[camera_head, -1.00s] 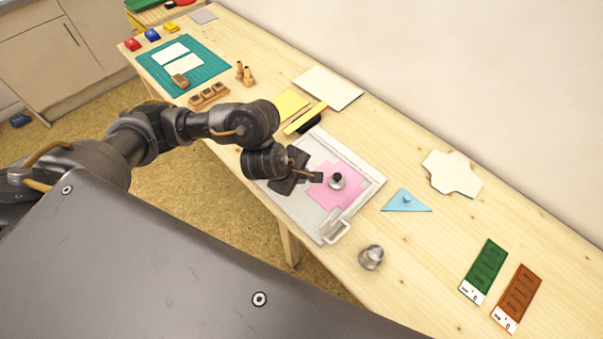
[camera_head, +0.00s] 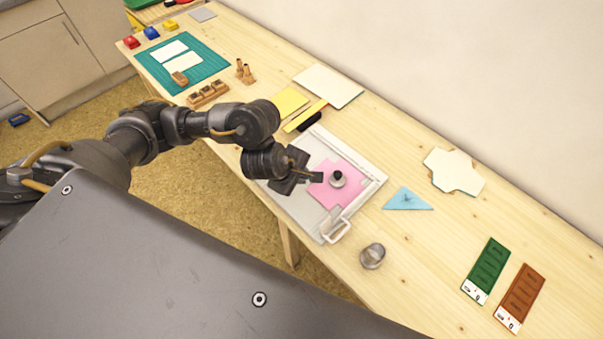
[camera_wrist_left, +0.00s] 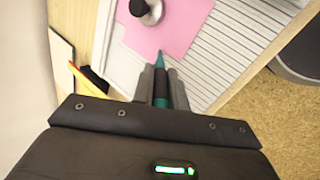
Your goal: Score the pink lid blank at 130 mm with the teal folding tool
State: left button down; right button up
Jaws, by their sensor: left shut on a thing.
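The pink lid blank (camera_head: 343,191) lies flat on the grey scoring board (camera_head: 309,216). It also shows in the left wrist view (camera_wrist_left: 180,34). A round metal weight with a black knob (camera_head: 337,179) stands on the blank. My left gripper (camera_head: 314,177) is over the board at the blank's left edge. In the left wrist view it is shut on the teal folding tool (camera_wrist_left: 160,72), whose tip points at the blank's near edge. I cannot tell whether the tip touches. My right gripper is not in view.
A grey metal object (camera_head: 372,256) stands in front of the board, and a blue triangle (camera_head: 408,199) lies to its right. A white cut card (camera_head: 453,172) and green (camera_head: 485,270) and brown (camera_head: 520,297) strips lie further right. Yellow card (camera_head: 290,103) lies behind the board.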

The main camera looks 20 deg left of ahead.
pick_arm(q)
jog(key=shift+f, duration=0.1)
dwell(0.3)
jog(key=shift+w, duration=0.1)
jog(key=shift+w+d+f+b, duration=0.15)
jog(key=shift+w+d+b, duration=0.1)
jog(key=shift+w+b, duration=0.3)
jog(key=shift+w+d, duration=0.15)
jog(key=shift+w, duration=0.1)
jog(key=shift+w, duration=0.1)
jog(key=shift+w+d+b, duration=0.3)
jog(key=shift+w+b, duration=0.2)
jog(key=shift+w, duration=0.4)
jog(key=shift+w+d+b, duration=0.25)
jog(key=shift+w+b, duration=0.05)
jog(key=shift+w, duration=0.15)
jog(key=shift+w+d+b, duration=0.2)
jog(key=shift+w+b, duration=0.05)
jog(key=shift+w, duration=0.2)
